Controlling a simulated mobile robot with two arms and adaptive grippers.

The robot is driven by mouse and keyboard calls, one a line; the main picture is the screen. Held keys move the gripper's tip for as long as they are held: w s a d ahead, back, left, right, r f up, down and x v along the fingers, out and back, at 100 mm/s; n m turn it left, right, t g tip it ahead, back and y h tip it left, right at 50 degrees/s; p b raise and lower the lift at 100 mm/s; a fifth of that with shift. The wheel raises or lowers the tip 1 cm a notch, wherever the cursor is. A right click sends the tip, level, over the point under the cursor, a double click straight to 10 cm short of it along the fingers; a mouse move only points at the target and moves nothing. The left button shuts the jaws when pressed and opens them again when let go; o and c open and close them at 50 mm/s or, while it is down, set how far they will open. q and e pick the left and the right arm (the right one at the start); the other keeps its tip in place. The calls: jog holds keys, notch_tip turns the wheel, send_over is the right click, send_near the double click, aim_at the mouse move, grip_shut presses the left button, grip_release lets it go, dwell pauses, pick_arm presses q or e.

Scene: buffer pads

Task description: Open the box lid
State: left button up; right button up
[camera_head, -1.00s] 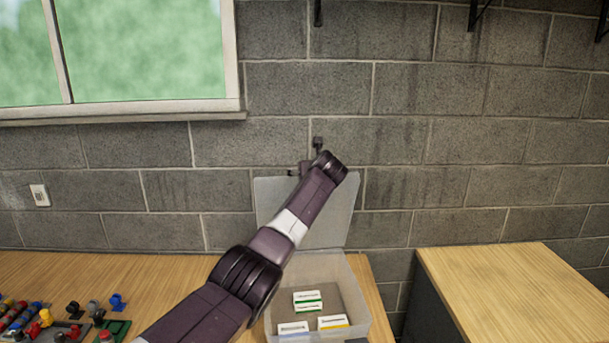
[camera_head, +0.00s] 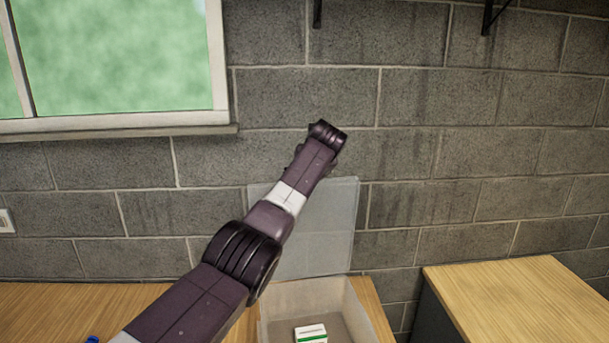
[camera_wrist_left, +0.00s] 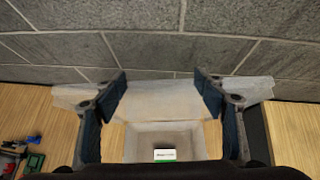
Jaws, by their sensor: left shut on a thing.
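The pale translucent box (camera_head: 367,312) stands on the wooden table with its top open. Its lid (camera_head: 325,230) stands up at the back, near the wall. In the left wrist view, the lid (camera_wrist_left: 165,100) spans behind and across my left gripper (camera_wrist_left: 164,88). The fingers look wide apart, with the lid in the space between them. The gripper is shut on the lid, though the exact contact is hard to see. In the head view my left arm crosses in front of the lid and hides the gripper. My right gripper is not in view.
A small white and green pack (camera_head: 311,333) lies in the box; it also shows in the wrist view (camera_wrist_left: 165,155). A second wooden-topped unit (camera_head: 510,295) stands to the right. The block wall (camera_head: 440,150) is close behind. Coloured parts (camera_wrist_left: 25,150) lie on the table at left.

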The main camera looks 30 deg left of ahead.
pick_arm(q)
jog(key=shift+s+f, duration=0.1)
jog(key=shift+f, duration=0.1)
jog(key=o, duration=1.5)
jog(key=shift+o, duration=1.1)
jog(key=shift+r, duration=0.15)
jog(key=v, duration=1.1)
jog(key=shift+s+d+r, duration=0.2)
